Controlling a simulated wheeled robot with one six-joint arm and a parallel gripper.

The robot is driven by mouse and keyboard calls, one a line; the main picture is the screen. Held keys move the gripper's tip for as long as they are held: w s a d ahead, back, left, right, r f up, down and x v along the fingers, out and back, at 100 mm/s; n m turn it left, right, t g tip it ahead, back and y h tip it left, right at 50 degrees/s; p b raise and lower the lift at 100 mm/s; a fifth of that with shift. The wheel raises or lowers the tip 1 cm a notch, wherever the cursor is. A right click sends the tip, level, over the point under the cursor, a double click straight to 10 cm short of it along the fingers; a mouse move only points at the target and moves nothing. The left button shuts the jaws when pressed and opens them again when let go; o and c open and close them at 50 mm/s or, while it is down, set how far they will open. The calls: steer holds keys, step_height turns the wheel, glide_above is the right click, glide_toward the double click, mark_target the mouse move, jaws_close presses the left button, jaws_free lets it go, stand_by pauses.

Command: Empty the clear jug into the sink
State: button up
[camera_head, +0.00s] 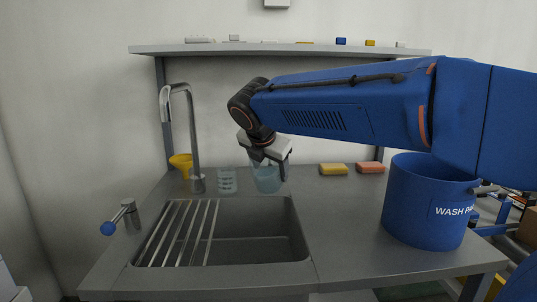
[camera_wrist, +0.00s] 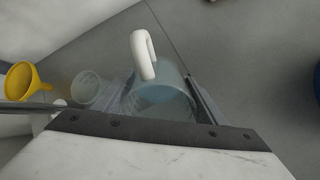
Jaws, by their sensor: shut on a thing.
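The clear jug (camera_head: 266,179) stands upright behind the sink, with bluish liquid in it. In the wrist view the jug (camera_wrist: 168,92) shows its white handle (camera_wrist: 143,55) and sits between the two fingers. My gripper (camera_head: 268,160) reaches down from above and is shut on the jug; it also shows in the wrist view (camera_wrist: 165,100). The sink (camera_head: 250,235) is in front of the jug, with a rack of metal bars across its left part. I cannot tell whether the jug touches the counter.
A clear beaker (camera_head: 227,180) stands left of the jug, beside the tall tap (camera_head: 194,140) and a yellow funnel (camera_head: 181,163). Yellow and red sponges (camera_head: 333,169) lie to the right. A blue wash bucket (camera_head: 420,205) stands at the counter's right. A lever with a blue knob (camera_head: 109,228) is at left.

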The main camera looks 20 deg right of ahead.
mark_target(267, 186)
steer(key=shift+s+a+f+t, duration=0.1)
steer(key=shift+s+t, duration=0.1)
steer(key=shift+t, duration=0.3)
steer(key=shift+s+a+f+t+h, duration=0.1)
steer(key=shift+s+t+h, duration=0.15)
steer(key=shift+t+h, duration=0.65)
steer(key=shift+s+a+f+t+h, duration=0.1)
steer(key=shift+s+f+t+h, duration=0.05)
steer(key=shift+t, duration=0.35)
steer(key=shift+s+a+f+t+h, duration=0.1)
steer(key=shift+s+t+h, duration=0.05)
steer(key=shift+t, duration=0.35)
steer(key=shift+s+t, duration=0.1)
steer(key=shift+t, duration=0.2)
steer(key=shift+s+a, duration=0.1)
steer(key=shift+s, duration=0.05)
steer(key=shift+s+a+r+t+h, duration=0.15)
steer(key=shift+s+t+h, duration=0.15)
steer(key=shift+t+h, duration=0.15)
steer(key=shift+s+a+r+t, duration=0.1)
steer(key=shift+s+a+t, duration=0.05)
steer(key=shift+s+t, duration=0.15)
